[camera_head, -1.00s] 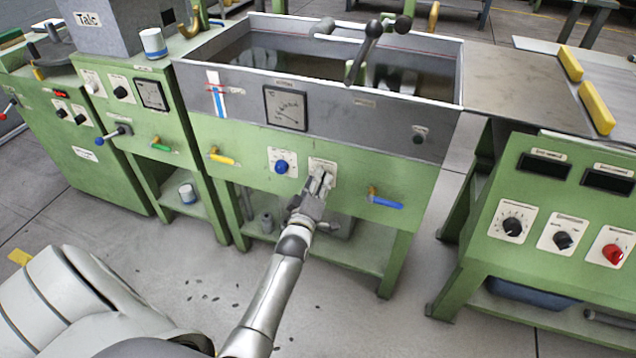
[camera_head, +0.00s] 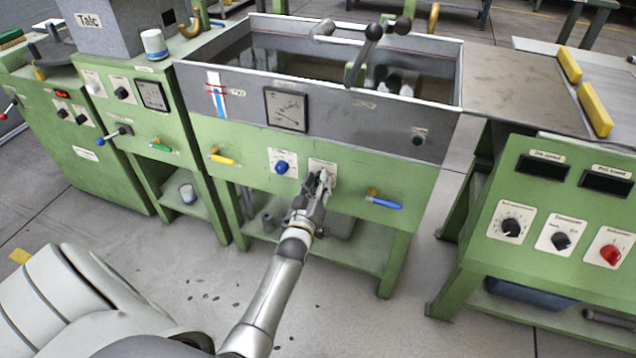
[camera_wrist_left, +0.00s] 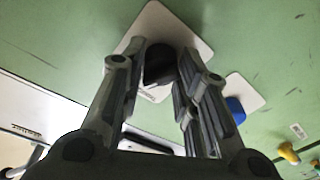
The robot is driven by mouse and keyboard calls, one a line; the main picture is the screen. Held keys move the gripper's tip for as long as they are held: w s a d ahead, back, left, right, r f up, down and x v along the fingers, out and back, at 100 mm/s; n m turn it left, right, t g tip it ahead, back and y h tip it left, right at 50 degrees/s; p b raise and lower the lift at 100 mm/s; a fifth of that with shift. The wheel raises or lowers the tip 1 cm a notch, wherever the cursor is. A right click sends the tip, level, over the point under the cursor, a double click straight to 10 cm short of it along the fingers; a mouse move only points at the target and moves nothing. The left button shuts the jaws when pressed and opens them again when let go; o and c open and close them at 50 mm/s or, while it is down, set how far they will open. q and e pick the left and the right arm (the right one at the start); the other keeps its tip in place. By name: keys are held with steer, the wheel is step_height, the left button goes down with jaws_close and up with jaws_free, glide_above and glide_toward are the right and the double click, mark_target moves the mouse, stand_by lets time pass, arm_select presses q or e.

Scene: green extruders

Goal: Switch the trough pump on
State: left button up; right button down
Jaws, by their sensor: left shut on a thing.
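The trough (camera_head: 230,110) is a grey open tank with dark liquid, set in a green frame. On its green front panel is a white switch plate (camera_head: 323,166). My left gripper (camera_head: 320,180) is at this plate and covers its switch in the head view. In the left wrist view, a black knob (camera_wrist_left: 159,66) on the white plate (camera_wrist_left: 190,32) sits between the fingers. The left gripper (camera_wrist_left: 160,72) is shut on this knob. The plate's label is too small to read. My right gripper is not in view.
A blue knob (camera_head: 282,168) on its own plate is just left of the gripper. A blue-handled valve (camera_head: 384,202) sticks out to the right, and a yellow-handled valve (camera_head: 222,158) to the left. A dial gauge (camera_head: 286,109) is above. The floor in front is clear.

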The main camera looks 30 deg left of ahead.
arm_select(q)
steer(key=m, duration=0.6)
steer(key=shift+t, duration=0.3)
steer(key=shift+m, duration=0.4)
steer(key=o, duration=1)
